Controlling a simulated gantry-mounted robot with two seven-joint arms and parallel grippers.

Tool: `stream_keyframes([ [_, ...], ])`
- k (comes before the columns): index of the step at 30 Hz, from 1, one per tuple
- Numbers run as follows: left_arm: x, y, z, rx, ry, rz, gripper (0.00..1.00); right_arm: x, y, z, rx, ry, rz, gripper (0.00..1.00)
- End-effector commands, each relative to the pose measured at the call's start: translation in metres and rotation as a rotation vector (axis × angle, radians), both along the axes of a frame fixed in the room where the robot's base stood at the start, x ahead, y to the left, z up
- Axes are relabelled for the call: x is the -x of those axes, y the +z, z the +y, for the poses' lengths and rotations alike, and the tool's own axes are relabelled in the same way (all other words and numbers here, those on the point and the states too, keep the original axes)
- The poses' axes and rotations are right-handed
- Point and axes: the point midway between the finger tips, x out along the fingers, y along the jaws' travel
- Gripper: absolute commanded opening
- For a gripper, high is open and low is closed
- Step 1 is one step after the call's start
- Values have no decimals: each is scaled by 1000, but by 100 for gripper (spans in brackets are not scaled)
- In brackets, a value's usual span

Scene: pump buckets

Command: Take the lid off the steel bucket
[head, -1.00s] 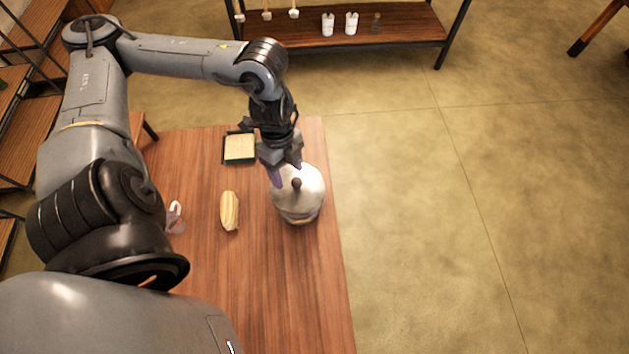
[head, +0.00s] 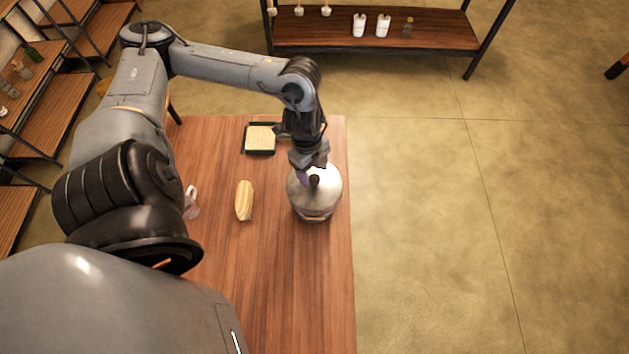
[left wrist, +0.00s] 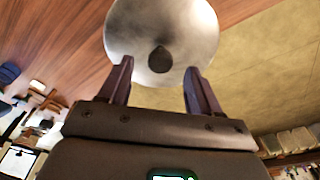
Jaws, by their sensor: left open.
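The steel bucket (head: 314,213) stands on the wooden table near its right edge. Its domed steel lid (head: 331,187) is on top, with a dark knob (head: 314,181) in the middle. In the left wrist view the lid (left wrist: 190,28) fills the top centre and its knob (left wrist: 160,59) shows just beyond and between the fingertips. My left gripper (head: 308,175) is above the lid, close to the knob. In the left wrist view its two fingers (left wrist: 159,66) are apart, one on each side of the knob, with nothing gripped. My right gripper is not in view.
A yellowish, ridged oblong item (head: 244,201) lies left of the bucket. A green-edged tray (head: 260,139) lies farther back, and a small pale item (head: 191,203) is near my arm. A shelf (head: 385,35) stands behind. Open floor lies right of the table.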

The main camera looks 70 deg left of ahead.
Motion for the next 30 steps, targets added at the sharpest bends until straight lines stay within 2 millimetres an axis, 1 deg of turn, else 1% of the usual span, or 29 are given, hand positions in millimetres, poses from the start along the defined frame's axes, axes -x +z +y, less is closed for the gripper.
stream_keyframes([
  [1, 0, -7, -1, 3, 1, 2, 63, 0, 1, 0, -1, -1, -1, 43],
  [3, -1, -14, -2, 3, 1, 1, 63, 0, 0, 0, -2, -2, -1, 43],
  [6, -1, -21, -3, 1, 1, 1, 63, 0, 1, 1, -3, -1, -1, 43],
  [14, -1, -23, -3, 0, -1, 0, 63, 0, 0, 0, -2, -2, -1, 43],
  [15, -1, -23, -3, 0, -1, 0, 60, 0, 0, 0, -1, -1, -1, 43],
  [17, -1, -23, -3, 0, -1, 0, 51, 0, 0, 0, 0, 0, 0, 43],
  [24, -1, -23, -3, 0, -1, 0, 14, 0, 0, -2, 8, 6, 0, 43],
  [27, -1, -23, -3, 0, -1, 0, 0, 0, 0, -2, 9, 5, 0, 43],
  [30, -2, -23, -3, 0, -1, -1, 0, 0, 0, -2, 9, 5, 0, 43],
])
